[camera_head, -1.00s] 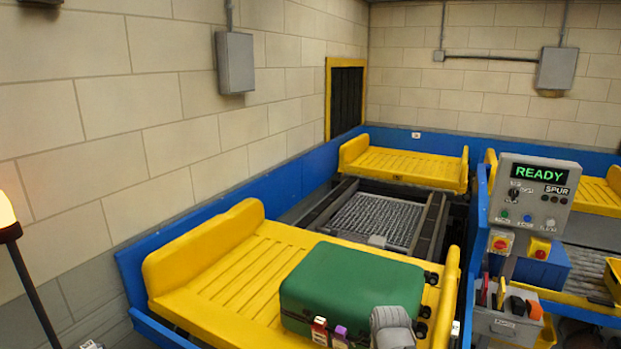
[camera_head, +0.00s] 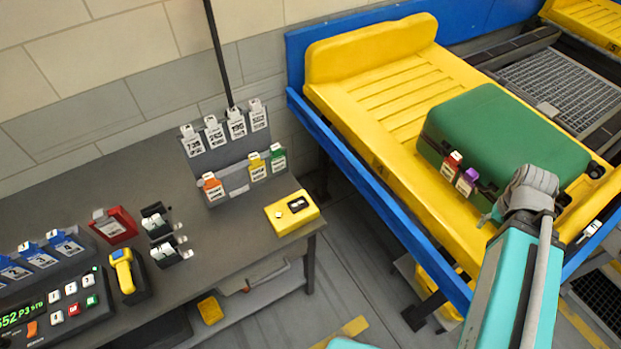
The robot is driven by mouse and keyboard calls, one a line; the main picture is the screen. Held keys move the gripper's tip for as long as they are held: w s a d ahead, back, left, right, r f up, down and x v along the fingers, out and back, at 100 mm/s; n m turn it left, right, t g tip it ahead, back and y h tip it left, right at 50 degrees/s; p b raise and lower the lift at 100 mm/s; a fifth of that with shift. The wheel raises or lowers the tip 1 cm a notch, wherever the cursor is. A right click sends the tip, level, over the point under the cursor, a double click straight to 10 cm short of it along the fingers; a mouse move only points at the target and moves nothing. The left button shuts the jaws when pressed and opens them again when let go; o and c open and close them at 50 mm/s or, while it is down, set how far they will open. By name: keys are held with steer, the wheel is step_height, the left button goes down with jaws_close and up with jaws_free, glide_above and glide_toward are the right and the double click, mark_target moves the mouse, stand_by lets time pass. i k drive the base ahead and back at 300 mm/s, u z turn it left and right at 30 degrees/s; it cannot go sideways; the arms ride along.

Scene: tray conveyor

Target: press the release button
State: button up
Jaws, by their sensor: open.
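No button marked as release can be made out in the present view. The grey control panel with the green READY display and small coloured buttons, seen a second ago, is out of view. A keypad device (camera_head: 62,305) with white, red and green buttons sits on the desk at lower left; its key labels are too small to read. A yellow box (camera_head: 292,212) with a dark inset on top lies at the desk's right corner. My teal and grey arm crosses the lower right, in front of the yellow tray. My gripper is not in view.
A green suitcase (camera_head: 500,140) with two tags lies on the yellow tray (camera_head: 375,85) of the blue-edged conveyor. The grey desk (camera_head: 150,215) holds a label rack (camera_head: 225,165), a yellow handheld scanner (camera_head: 123,272) and a red box (camera_head: 114,224). Floor shows between desk and conveyor.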

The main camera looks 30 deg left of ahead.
mark_target(296, 206)
steer(key=u, duration=1.35)
steer(key=k, duration=0.85)
steer(key=u, duration=0.25)
steer(key=i, duration=0.9)
